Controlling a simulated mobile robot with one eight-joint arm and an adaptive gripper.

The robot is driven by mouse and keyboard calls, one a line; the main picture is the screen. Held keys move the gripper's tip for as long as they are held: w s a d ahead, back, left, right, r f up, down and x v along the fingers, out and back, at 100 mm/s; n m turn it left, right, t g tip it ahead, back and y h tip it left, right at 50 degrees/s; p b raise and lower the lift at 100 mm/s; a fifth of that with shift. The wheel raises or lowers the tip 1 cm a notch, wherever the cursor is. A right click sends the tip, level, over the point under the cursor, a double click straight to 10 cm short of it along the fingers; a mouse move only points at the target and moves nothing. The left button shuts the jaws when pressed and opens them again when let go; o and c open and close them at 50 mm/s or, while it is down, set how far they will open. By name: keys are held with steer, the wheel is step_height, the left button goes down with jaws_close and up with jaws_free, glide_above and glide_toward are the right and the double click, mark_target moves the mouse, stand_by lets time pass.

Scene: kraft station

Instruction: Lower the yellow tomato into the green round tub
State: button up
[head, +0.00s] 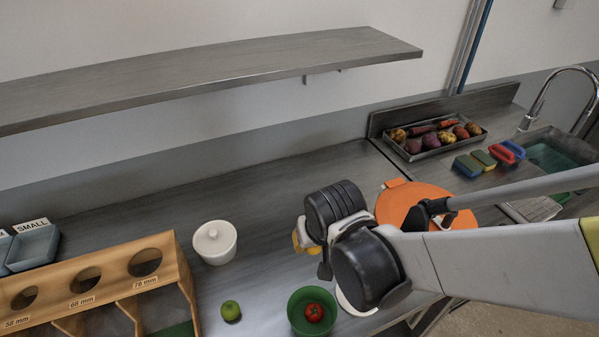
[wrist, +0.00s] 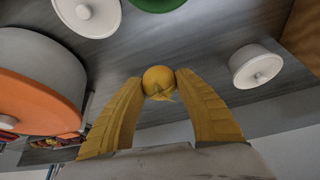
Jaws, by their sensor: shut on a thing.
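The yellow tomato (wrist: 159,80) is between the two yellow fingertips of my gripper (wrist: 160,86) in the wrist view. My gripper is shut on it and holds it above the steel counter. In the head view only a bit of my yellow fingers (head: 299,241) shows, and the tomato cannot be made out. The green round tub (head: 293,312) stands at the bottom of the head view, with a red tomato (head: 314,312) inside. Its edge also shows at the top of the wrist view (wrist: 155,4), apart from the held tomato.
A white lidded pot (head: 214,244) stands left of my gripper, and a green tomato-like item (head: 231,311) lies left of the tub. A wooden sizing rack (head: 110,277) fills the lower left. An orange-topped round container (head: 400,200) stands behind my arm. A shelf (head: 210,72) overhangs the back.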

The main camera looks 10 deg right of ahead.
steer(key=b, duration=0.2)
glide_above(303, 324)
step_height(303, 324, down, 4)
steer(key=shift+a, duration=0.1)
stand_by(0.5)
steer(key=shift+f+b, duration=1.8)
steer(key=shift+f, duration=0.35)
steer(key=shift+c, duration=1)
steer(key=o, duration=1.3)
